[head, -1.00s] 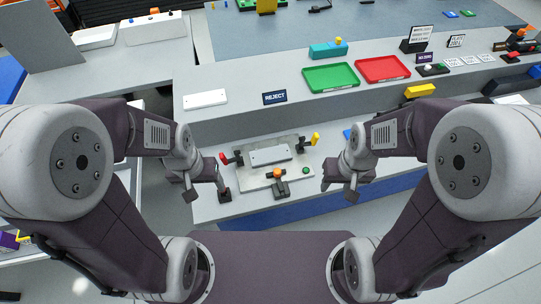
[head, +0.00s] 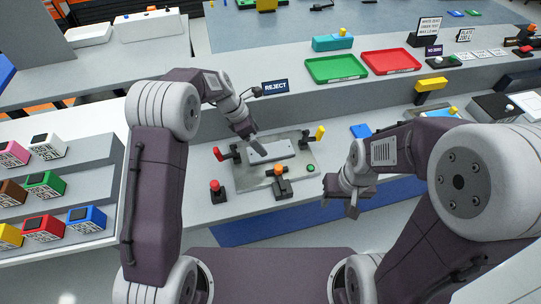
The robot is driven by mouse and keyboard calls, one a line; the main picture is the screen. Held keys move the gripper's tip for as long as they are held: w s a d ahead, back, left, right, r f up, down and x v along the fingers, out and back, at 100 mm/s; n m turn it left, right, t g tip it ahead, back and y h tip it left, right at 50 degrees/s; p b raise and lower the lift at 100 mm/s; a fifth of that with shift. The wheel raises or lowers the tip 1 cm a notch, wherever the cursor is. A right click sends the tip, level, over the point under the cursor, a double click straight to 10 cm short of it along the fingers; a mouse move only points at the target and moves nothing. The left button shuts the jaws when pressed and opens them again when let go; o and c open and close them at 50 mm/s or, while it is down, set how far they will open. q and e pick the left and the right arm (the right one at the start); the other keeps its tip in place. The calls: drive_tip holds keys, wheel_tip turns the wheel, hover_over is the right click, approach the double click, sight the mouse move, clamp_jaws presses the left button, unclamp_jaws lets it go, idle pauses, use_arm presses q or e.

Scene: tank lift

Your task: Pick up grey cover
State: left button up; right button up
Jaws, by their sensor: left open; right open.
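A light grey flat cover (head: 285,149) lies in the metal fixture (head: 253,181) on the lower bench, between a red-handled clamp (head: 218,154) and a yellow-handled clamp (head: 319,133). My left gripper (head: 256,147) is open in the head view, its fingers close to the cover's left end. I cannot tell whether they touch it. My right gripper (head: 340,198) is open and empty to the right of the fixture, over the bench's front edge. The pale plate seen earlier left of the REJECT sign is not visible behind my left arm.
An orange-knobbed clamp (head: 280,171) stands at the fixture's front, and a red button (head: 215,187) on its left. On the raised shelf are the REJECT sign (head: 275,88), a green tray (head: 336,68) and a red tray (head: 391,62). Coloured boxes (head: 46,186) fill a left rack.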

use_arm(q)
drive_tip(key=x, duration=0.4)
drive_tip(key=shift+w, duration=0.2)
drive_tip(key=x, duration=0.4)
drive_tip(key=shift+d, duration=0.1)
drive_tip(key=shift+w+d+f, duration=0.15)
drive_tip(key=shift+w+f, duration=0.05)
drive_tip(key=shift+f, duration=0.1)
drive_tip(key=c, duration=1.8)
drive_tip(key=shift+o, duration=0.2)
wheel_tip(320, 180, up, 10)
wheel_tip(320, 180, up, 9)
drive_tip(key=p, duration=1.2)
hover_over(269, 151)
drive_tip(key=shift+a+b, duration=0.25)
drive_tip(key=shift+b, duration=0.1)
